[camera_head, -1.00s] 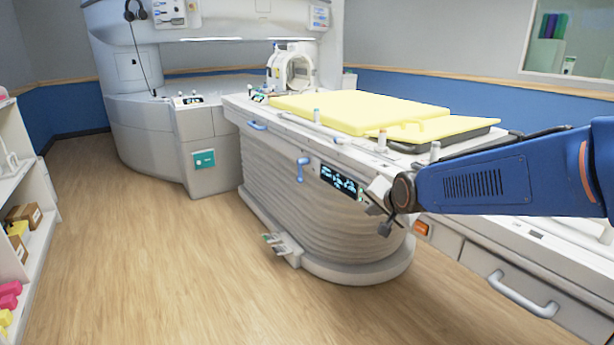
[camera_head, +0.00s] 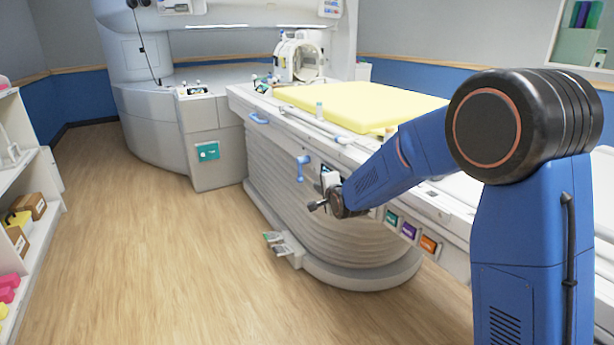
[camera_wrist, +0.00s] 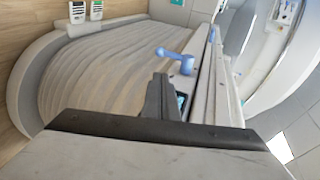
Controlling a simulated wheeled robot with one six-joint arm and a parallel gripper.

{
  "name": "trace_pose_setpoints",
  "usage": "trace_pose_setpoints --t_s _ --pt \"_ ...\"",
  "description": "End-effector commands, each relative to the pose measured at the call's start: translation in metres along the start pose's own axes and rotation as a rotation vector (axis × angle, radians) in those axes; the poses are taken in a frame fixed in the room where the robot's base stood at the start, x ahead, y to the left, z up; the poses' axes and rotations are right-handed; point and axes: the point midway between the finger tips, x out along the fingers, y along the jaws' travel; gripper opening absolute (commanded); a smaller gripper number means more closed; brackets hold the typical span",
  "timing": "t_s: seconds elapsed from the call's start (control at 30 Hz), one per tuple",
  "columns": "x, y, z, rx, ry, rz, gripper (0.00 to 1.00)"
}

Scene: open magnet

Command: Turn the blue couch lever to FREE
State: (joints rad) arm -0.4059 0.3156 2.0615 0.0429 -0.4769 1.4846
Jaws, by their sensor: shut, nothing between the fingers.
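The blue couch lever (camera_head: 302,166) is on the near side of the couch, just below the tabletop edge. It hangs down in the head view, and it also shows in the wrist view (camera_wrist: 178,58), ahead of the fingers. My gripper (camera_head: 317,206) is shut and empty. It is beside the couch, a little below and to the right of the lever, and apart from it. In the wrist view the closed fingers (camera_wrist: 160,82) point toward the lever. Any FREE marking is too small to read.
A blue side handle (camera_head: 258,118) is farther along the couch edge. A dark display panel (camera_head: 328,174) is partly hidden behind my gripper. Foot pedals (camera_head: 280,243) are at the couch base. A shelf (camera_head: 30,180) stands at left, with clear floor between.

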Motion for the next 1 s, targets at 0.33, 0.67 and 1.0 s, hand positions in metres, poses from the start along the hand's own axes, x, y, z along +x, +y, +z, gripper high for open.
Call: trace_pose_setpoints --t_s 0.33,0.67,1.0 --pt "0.019 0.003 0.013 0.053 -0.012 -0.033 0.0" --pt "0.021 0.004 0.013 0.052 -0.011 -0.032 0.0" --pt "0.065 0.003 0.013 0.051 -0.011 -0.031 0.0"
